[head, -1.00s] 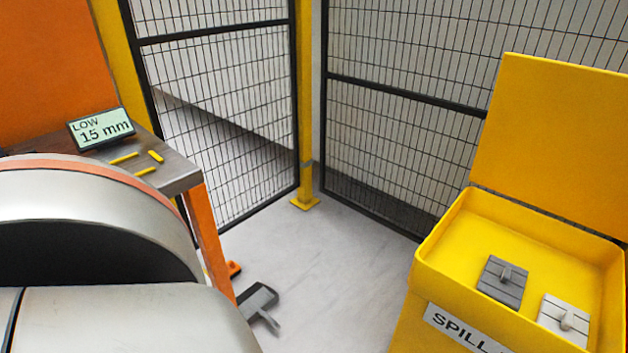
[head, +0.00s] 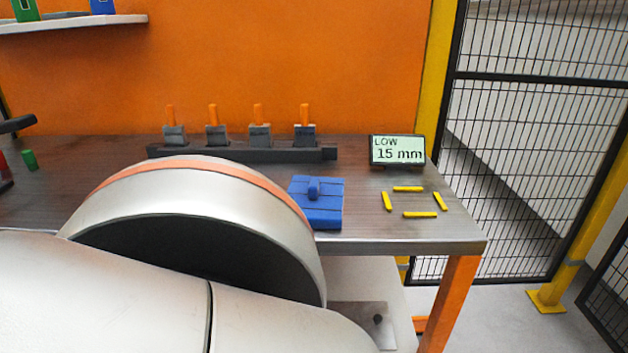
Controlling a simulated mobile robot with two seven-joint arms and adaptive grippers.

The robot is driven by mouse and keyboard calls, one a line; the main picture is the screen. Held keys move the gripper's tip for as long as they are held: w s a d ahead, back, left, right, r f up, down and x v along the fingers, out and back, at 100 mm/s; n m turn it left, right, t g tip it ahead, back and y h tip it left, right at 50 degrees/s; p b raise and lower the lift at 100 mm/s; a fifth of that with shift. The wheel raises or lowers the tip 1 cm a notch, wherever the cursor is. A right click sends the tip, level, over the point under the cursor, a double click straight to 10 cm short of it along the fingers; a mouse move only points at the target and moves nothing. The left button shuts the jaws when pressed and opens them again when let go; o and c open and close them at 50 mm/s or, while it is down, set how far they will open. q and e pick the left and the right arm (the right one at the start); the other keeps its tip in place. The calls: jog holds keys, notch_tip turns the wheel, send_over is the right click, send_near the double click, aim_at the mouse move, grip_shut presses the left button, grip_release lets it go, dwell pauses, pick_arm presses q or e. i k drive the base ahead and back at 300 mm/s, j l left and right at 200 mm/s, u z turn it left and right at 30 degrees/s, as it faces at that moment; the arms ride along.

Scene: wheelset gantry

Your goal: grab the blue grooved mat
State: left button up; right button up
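The blue grooved mat (head: 322,214) lies on the dark workbench top, near its front edge and right of centre. It has a small raised blue knob on top and grooves across it. Its lower left side is close behind the rounded pale arm link in the picture, which may cover a little of it. Neither of my grippers shows in the head view.
On the bench (head: 460,232) are a dark rack (head: 240,153) with several orange-handled blocks, a display (head: 398,150) reading "LOW 15 mm", and several yellow strips (head: 420,214). An orange wall stands behind. Mesh fencing (head: 500,170) is at the right.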

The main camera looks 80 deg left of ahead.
aim_at(321, 199)
jog(key=u, duration=2.05)
